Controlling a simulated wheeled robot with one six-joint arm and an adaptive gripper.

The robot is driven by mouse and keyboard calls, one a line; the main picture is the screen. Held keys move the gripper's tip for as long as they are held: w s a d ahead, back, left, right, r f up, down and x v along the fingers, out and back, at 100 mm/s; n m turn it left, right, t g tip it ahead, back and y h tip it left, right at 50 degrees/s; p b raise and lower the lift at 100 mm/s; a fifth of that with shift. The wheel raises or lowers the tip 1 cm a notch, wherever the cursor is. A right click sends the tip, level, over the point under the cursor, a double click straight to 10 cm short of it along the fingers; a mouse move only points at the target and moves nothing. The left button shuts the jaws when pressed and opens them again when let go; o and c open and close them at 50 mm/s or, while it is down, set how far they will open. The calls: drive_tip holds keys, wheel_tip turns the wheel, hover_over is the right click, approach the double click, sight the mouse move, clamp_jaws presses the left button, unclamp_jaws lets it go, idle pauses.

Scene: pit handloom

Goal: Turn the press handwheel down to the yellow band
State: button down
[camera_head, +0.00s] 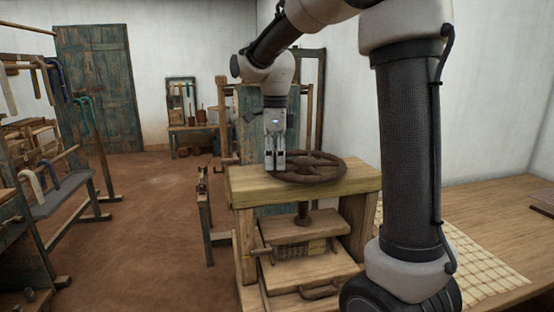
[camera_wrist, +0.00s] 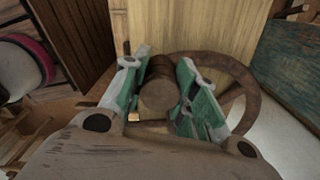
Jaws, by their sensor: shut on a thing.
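The press handwheel (camera_head: 318,168) is a dark brown spoked wheel lying flat above the top beam of the wooden press (camera_head: 350,183). My gripper (camera_head: 275,163) points down at the wheel's left side. In the wrist view, the green-padded fingers of my gripper (camera_wrist: 160,98) are shut on a round brown handle (camera_wrist: 158,96) at the wheel's rim. The rim and spokes of the handwheel (camera_wrist: 238,80) curve away to the right there. The press screw (camera_head: 302,214) shows below the beam, above the pressing board (camera_head: 300,228).
A wooden table (camera_head: 500,215) with a checked cloth (camera_head: 482,265) stands at the right. Racks with hanging yarn (camera_head: 60,80) stand at the left. The brown floor (camera_head: 150,220) between the racks and the press is largely clear. My arm hides part of the right side.

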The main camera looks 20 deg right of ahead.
drive_tip(key=c, duration=1.1)
unclamp_jaws()
drive_tip(key=shift+r, duration=0.1)
wheel_tip(320, 180, up, 12)
